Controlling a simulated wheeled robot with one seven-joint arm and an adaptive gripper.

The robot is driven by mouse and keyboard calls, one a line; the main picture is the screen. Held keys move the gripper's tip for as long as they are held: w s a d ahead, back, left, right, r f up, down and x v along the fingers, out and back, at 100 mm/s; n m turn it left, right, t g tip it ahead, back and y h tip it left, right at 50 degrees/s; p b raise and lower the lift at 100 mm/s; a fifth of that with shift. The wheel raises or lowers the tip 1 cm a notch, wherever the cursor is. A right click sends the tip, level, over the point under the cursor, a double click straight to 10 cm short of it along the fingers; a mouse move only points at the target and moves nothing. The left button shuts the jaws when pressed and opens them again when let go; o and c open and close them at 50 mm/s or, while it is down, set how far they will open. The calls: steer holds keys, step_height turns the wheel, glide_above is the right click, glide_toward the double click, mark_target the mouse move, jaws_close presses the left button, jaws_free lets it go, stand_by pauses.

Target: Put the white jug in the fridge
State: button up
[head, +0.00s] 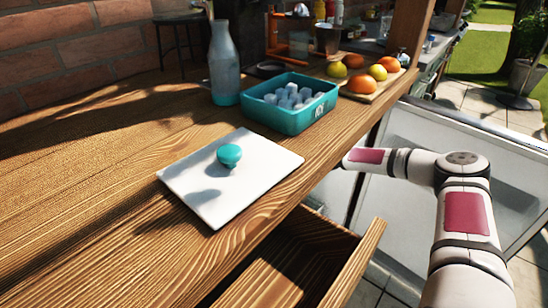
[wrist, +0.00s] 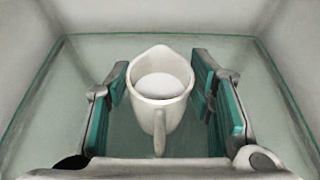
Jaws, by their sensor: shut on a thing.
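The white jug (wrist: 157,118) is upright between the teal-padded fingers of my gripper (wrist: 160,88) in the wrist view. Its spout points away and its handle faces the wrist camera. White contents show inside it. My gripper is shut on the jug. Both are inside a pale-walled compartment that looks like the fridge, above a greenish glass shelf (wrist: 52,125). I cannot tell whether the jug's base touches the shelf. In the head view my arm reaches in below the table edge, and my gripper and the jug are hidden there.
An open wooden drawer (head: 362,262) juts out under the table (head: 95,190). A large pale panel (head: 400,125), perhaps the open fridge door, stands behind my arm. A teal tub of ice (head: 290,120), white lid (head: 200,195), bottle (head: 224,75) and fruit board (head: 385,88) sit on the table.

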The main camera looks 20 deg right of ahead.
steer(key=shift+f, duration=0.45)
steer(key=o, duration=1.5)
steer(key=p+v, duration=0.2)
steer(key=v, duration=1)
steer(key=shift+f+p, duration=0.1)
steer(key=shift+p, duration=0.3)
steer(key=shift+s+d, duration=0.1)
steer(key=shift+d, duration=0.05)
